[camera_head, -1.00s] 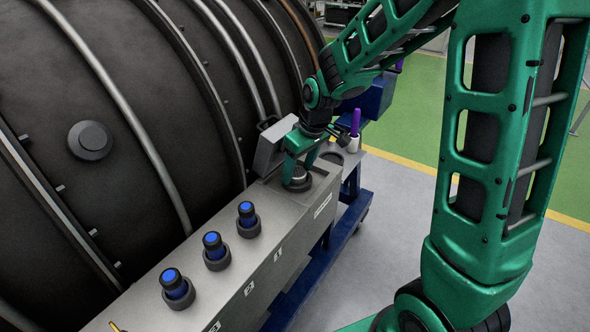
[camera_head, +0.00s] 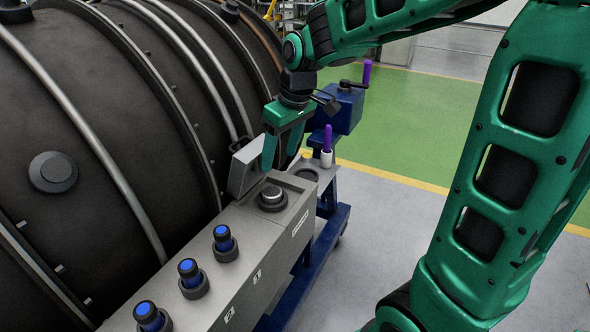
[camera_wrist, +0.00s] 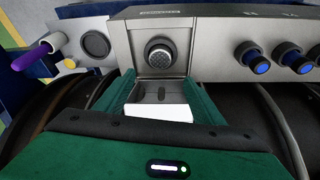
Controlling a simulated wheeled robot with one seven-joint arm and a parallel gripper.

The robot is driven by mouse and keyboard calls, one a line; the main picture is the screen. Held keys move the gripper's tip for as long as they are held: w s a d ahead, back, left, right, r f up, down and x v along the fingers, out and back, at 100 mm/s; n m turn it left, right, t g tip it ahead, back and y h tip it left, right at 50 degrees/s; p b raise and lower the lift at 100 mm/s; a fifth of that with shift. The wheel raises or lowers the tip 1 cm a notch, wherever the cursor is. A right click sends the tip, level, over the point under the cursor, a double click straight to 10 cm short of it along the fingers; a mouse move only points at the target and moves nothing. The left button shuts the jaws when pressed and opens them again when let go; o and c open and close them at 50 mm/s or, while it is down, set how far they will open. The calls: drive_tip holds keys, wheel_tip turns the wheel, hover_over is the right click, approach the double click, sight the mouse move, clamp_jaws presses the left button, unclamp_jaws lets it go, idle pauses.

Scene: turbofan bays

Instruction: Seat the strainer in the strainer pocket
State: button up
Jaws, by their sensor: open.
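The strainer (camera_head: 272,195) is a round part with a metal rim and dark mesh top. It sits upright in the dark ring of the strainer pocket (camera_head: 273,207) on the grey bench unit. It also shows in the wrist view (camera_wrist: 160,54), centred in the pocket ring; how deep it sits I cannot tell. My gripper (camera_head: 279,163) is open and empty, above and behind the strainer, apart from it. In the wrist view the green fingers frame the near side of the pocket.
An open grey lid (camera_head: 245,167) stands behind the pocket, close to my gripper. Several blue-capped cartridges (camera_head: 222,238) line the bench. A purple-handled tool (camera_head: 328,140) stands in a white holder beyond an empty round recess (camera_head: 306,174). The dark engine casing (camera_head: 100,120) lies behind.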

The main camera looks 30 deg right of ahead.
drive_tip(key=s+d+f+m+g, duration=0.1)
drive_tip(key=s+d+m, duration=0.2)
drive_tip(key=s, duration=0.6)
drive_tip(key=s+d+f+m+g, duration=0.1)
drive_tip(key=s+d+f+m, duration=0.1)
drive_tip(key=s+d+m, duration=0.2)
drive_tip(key=s+d+f+m+g+h, duration=0.1)
drive_tip(key=s+d+m, duration=0.3)
drive_tip(key=s+d, duration=0.4)
drive_tip(key=s+f, duration=0.1)
drive_tip(key=s, duration=0.6)
drive_tip(key=shift+s+d, duration=0.2)
drive_tip(key=shift+s, duration=0.1)
